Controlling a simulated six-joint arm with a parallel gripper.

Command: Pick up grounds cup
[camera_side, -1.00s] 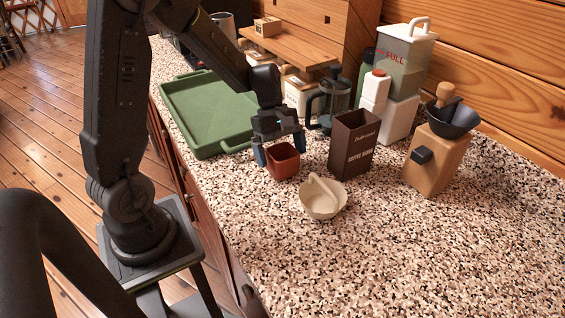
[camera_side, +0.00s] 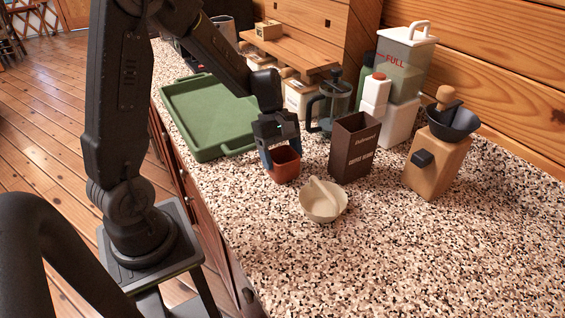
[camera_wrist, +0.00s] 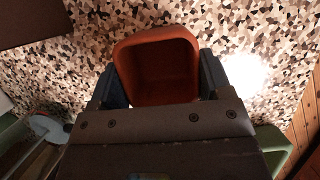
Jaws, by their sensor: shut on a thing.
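The grounds cup is a small square reddish-brown cup (camera_side: 284,168). It stands upright on the speckled counter, and its open mouth shows in the wrist view (camera_wrist: 157,62). My gripper (camera_side: 279,156) is over it from above, with one blue-grey finger on each side. The wrist view shows the fingers (camera_wrist: 160,82) against the two opposite walls of the cup, so my gripper is shut on it. The cup looks empty inside, though its floor is dark. Whether its base touches the counter is hard to tell.
A cream bowl (camera_side: 324,203) with a handle across it sits just in front right. A dark coffee box (camera_side: 353,150) stands to the right, a wooden grinder (camera_side: 434,160) beyond it. A green tray (camera_side: 205,112) lies left, and a glass press (camera_side: 336,104) stands behind. The front counter is clear.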

